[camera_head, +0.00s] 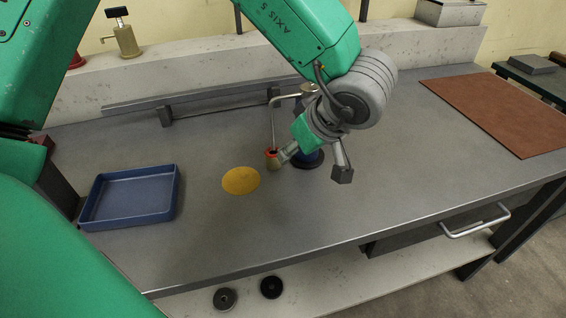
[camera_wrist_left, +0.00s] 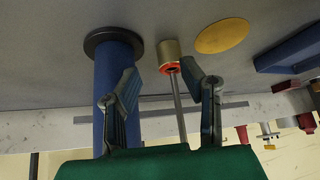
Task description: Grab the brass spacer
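The brass spacer (camera_head: 272,163) is a small brass cylinder with an orange-red ring on top. It stands upright on the grey bench, and it also shows in the left wrist view (camera_wrist_left: 169,49). A thin metal rod (camera_wrist_left: 179,105) runs down to its top; I cannot tell whether it enters the hole. My left gripper (camera_head: 313,166) is open and empty, with its fingers spread. In the left wrist view (camera_wrist_left: 160,72) the spacer lies just beyond the fingertips, nearer the right-hand finger. In the head view one finger partly overlaps the spacer's edge. My right gripper is out of view.
A blue post on a dark round base (camera_wrist_left: 113,44) stands close beside the spacer. A flat yellow disc (camera_head: 241,181) lies left of it. A blue tray (camera_head: 129,217) is further left. A brown mat (camera_head: 503,108) covers the right end. The bench front is clear.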

